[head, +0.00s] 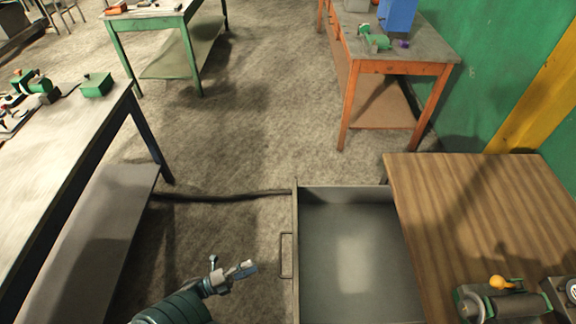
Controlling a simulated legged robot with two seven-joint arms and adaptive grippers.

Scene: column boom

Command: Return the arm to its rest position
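My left arm comes in at the bottom of the head view, with its dark teal links at the lower edge. My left gripper (231,264) is at its end, low and left of an open drawer. Its two fingers stand apart with nothing seen between them, so it looks open and empty. It appears apart from the drawer's handle. My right gripper is not in view.
The open grey drawer (318,259) looks empty; its handle (287,255) faces left. A wood-topped cabinet (470,215) with tools stands at right. A grey workbench (60,125) is at left, an orange table (420,48) behind. Floor (235,130) between is clear except a dark cable (225,197).

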